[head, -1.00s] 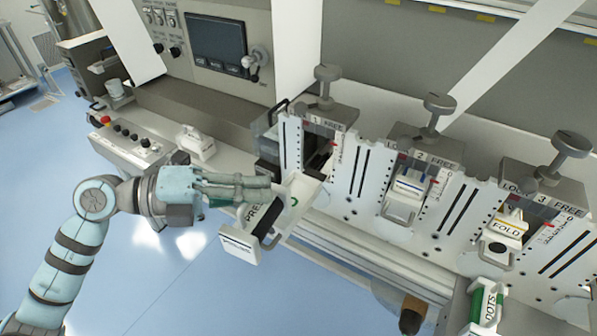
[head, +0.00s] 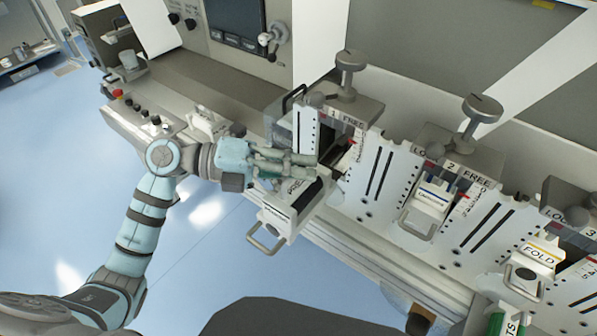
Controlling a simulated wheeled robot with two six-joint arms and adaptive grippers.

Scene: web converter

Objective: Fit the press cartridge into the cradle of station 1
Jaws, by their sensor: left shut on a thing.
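The press cartridge (head: 282,214) is a white box with a dark strip, a label partly reading "PRE" and a grey loop handle at its near end. My left gripper (head: 308,164) is shut on it, the fingers lying across its upper side. The cartridge is in front of station 1, its far end near the opening of the cradle (head: 337,146); whether it touches the cradle is hidden by the fingers. Station 1 has a grey clamp block marked "1 FREE" with a knob (head: 350,62) on top. My right gripper is not in view.
Station 2 holds a white cartridge with a blue stripe (head: 433,197). Station 3 holds the "FOLD" cartridge (head: 538,256). A green-labelled cartridge (head: 508,322) is at the bottom right. A white handled part (head: 208,125) and a control box (head: 140,119) lie left of station 1. Perforated plates flank the cradles.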

